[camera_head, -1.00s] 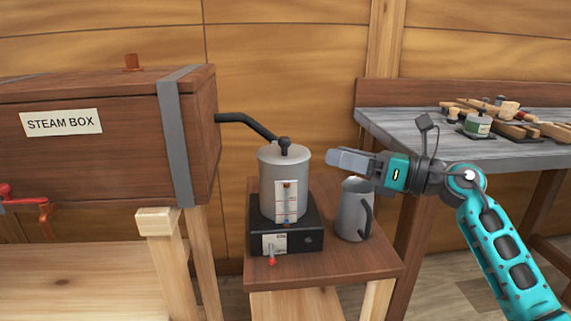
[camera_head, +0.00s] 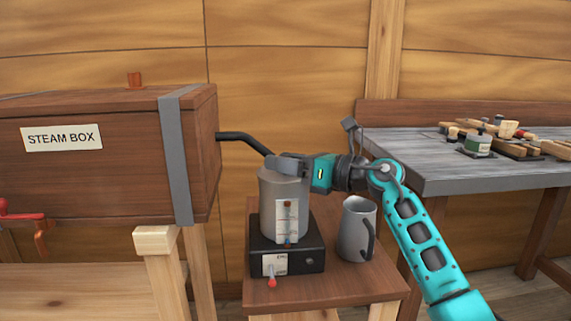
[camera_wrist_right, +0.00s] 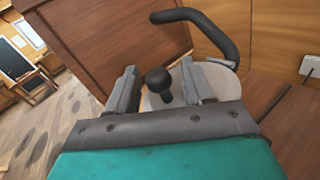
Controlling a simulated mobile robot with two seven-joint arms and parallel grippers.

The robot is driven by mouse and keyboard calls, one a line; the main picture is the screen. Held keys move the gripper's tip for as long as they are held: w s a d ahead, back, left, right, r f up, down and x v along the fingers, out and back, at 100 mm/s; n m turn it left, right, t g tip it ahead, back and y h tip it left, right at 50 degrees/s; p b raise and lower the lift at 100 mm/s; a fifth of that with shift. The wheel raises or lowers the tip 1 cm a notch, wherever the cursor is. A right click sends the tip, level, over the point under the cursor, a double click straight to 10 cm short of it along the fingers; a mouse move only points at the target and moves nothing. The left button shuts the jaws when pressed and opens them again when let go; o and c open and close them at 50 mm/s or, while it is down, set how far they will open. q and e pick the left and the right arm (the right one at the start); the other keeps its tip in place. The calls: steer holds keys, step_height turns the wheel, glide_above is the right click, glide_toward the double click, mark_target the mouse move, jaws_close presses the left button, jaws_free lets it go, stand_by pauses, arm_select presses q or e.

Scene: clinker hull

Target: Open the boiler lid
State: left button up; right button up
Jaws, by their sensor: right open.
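The boiler (camera_head: 270,212) is a grey cylinder on a dark burner base (camera_head: 262,262), on a small wooden stand. My right gripper (camera_head: 284,164) is at the top of the boiler in the head view and hides the knob there. In the right wrist view the gripper (camera_wrist_right: 160,88) is open, with one finger on each side of the knob. I cannot tell whether a finger touches it. The lid looks closed. My left gripper is not in view.
A black pipe (camera_head: 243,138) runs from the boiler to the steam box (camera_head: 100,160) on the left. A grey jug (camera_head: 354,232) stands right of the boiler, below my right arm. A workbench (camera_head: 440,165) with tools is at the right.

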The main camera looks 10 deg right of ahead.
jaws_close()
stand_by(0.6)
